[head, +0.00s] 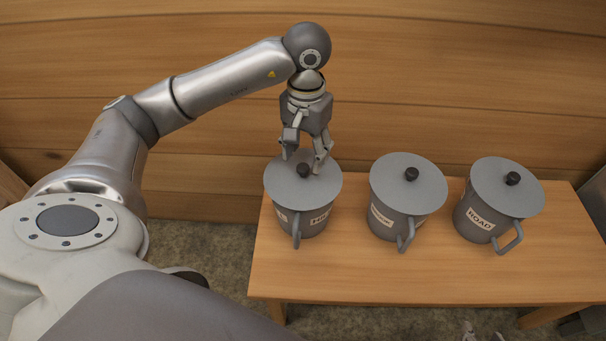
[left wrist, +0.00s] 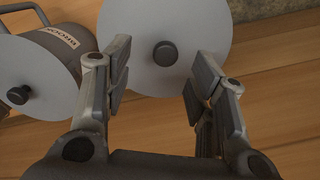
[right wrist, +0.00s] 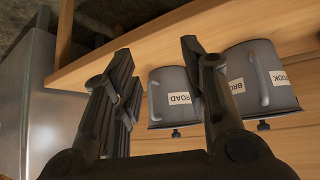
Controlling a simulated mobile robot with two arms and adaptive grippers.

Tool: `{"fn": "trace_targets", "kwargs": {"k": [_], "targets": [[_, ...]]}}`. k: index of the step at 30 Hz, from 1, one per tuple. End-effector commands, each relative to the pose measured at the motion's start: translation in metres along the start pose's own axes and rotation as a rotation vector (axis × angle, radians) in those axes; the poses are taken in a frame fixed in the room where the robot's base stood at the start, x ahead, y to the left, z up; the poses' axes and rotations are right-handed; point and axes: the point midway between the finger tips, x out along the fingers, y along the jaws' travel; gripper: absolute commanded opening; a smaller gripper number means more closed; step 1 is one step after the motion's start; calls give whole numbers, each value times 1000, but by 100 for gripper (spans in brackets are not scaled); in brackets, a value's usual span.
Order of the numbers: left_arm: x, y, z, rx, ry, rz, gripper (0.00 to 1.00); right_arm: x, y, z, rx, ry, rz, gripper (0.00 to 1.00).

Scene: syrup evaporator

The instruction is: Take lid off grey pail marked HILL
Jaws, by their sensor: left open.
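The grey pail (head: 315,226) marked HILL, its label partly hidden by the handle, stands at the left of the bench. Its flat grey lid (head: 325,188) is on, with a black knob (head: 303,170) in the middle. My left gripper (head: 303,161) is open, pointing down over this lid, fingertips close around the knob. In the left wrist view the lid (left wrist: 205,25) fills the top, and the knob (left wrist: 165,53) shows between the spread fingers, not touched. My right gripper (right wrist: 155,55) is open and empty in the right wrist view.
A lidded grey pail (head: 385,222) marked BROOK stands in the middle of the wooden bench (head: 400,275), and one marked ROAD (head: 476,218) at the right. Their handles stick out toward the front. A plank wall (head: 430,80) rises behind. The front of the bench is clear.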

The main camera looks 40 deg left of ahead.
Motion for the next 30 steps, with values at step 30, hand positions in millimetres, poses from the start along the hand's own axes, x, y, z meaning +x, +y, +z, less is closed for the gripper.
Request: {"fn": "trace_targets", "kwargs": {"k": [30], "targets": [[60,-7,-2,-2,1,3,48,0,-11,-81,-5,391,-23,40]]}}
